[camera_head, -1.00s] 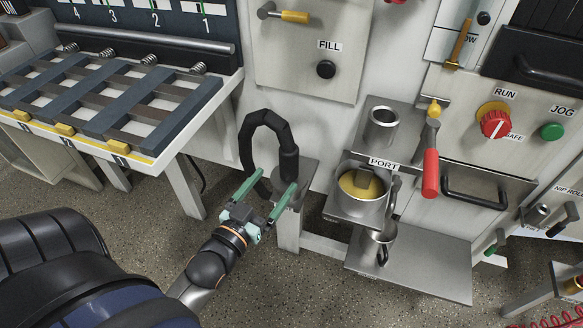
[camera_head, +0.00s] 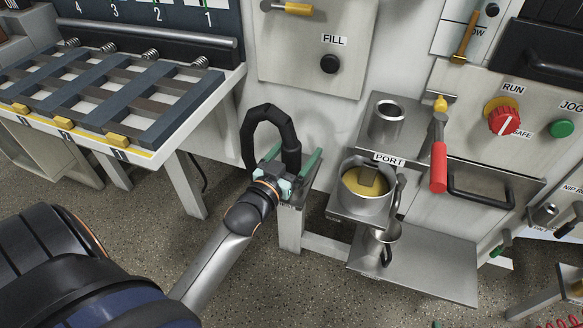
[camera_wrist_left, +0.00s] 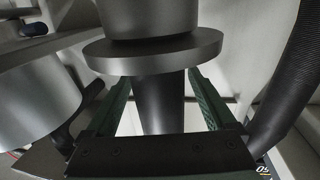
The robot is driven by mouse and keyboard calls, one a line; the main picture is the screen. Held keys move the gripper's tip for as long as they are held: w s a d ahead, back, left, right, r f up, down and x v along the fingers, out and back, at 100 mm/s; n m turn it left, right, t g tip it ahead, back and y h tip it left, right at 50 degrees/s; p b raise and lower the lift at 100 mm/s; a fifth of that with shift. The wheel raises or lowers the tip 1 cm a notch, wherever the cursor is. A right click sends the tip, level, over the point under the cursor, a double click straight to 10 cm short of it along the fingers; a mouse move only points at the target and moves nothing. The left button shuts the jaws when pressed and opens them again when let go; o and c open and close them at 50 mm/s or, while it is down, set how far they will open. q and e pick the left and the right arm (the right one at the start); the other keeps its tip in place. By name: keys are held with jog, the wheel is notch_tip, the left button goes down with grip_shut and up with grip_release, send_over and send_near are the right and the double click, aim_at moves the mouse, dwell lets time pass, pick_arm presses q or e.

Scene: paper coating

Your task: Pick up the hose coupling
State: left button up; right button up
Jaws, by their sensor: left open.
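The hose coupling (camera_head: 291,152) is the dark upright cylinder at the end of a black hose (camera_head: 249,132) that arches up beside the wall. In the left wrist view it appears as a dark grey cylinder with a wide flange (camera_wrist_left: 155,52) and a narrower body below. My left gripper (camera_head: 294,160) is open, with its green fingers on either side of the coupling. In the left wrist view, the gripper (camera_wrist_left: 158,88) has the narrower body between its fingers, under the flange. Contact cannot be told. My gripper hides the coupling's lower part in the head view. My right gripper is not in view.
A steel pot with yellow contents (camera_head: 364,194) stands right of the coupling, by the PORT label. A red-handled lever (camera_head: 438,166) is beyond it. A slatted rack table (camera_head: 150,152) stands at left. The floor before the coupling is clear.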

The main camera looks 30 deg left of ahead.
pick_arm(q)
grip_shut()
dwell(0.8)
jog(key=shift+r, duration=0.15)
dwell(0.3)
